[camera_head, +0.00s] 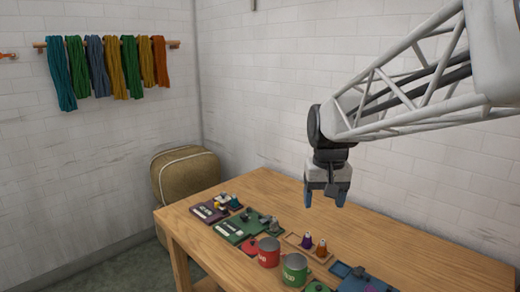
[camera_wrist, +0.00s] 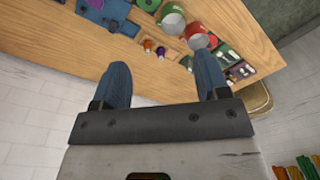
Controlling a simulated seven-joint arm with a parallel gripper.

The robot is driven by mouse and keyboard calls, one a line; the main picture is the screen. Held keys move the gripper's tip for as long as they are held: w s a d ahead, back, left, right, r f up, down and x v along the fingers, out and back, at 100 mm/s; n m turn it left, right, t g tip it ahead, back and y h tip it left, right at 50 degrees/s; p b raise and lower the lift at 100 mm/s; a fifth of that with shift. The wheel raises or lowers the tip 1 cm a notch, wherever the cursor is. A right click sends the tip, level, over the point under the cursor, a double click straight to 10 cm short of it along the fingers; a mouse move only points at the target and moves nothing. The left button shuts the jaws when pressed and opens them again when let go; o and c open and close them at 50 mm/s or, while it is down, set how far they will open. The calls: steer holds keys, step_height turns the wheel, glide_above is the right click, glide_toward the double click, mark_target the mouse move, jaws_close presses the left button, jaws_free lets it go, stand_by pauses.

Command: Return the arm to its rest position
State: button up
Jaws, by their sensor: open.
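My gripper (camera_head: 325,198) hangs above the wooden table (camera_head: 420,228) with its blue fingers pointing down. In the wrist view my gripper (camera_wrist: 164,85) shows its two blue fingers wide apart with nothing between them. It touches nothing on the table. My arm reaches in from the upper right of the head view.
Below stand a red mug (camera_head: 269,252), a green mug (camera_head: 294,270) and a small tray with purple (camera_head: 306,241) and orange (camera_head: 321,249) pieces. A green board (camera_head: 238,228) and a dark board (camera_head: 207,211) lie left. Wool skeins (camera_head: 105,66) hang on the wall. A padded beige item (camera_head: 185,172) stands behind.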

steer(key=s+d+f+t, duration=0.1)
steer(key=s+f, duration=0.2)
steer(key=s, duration=0.8)
steer(key=s+d+f+t, duration=0.1)
steer(key=s+f, duration=0.3)
steer(key=s, duration=0.8)
steer(key=shift+d+f, duration=0.15)
steer(key=shift+d, duration=0.65)
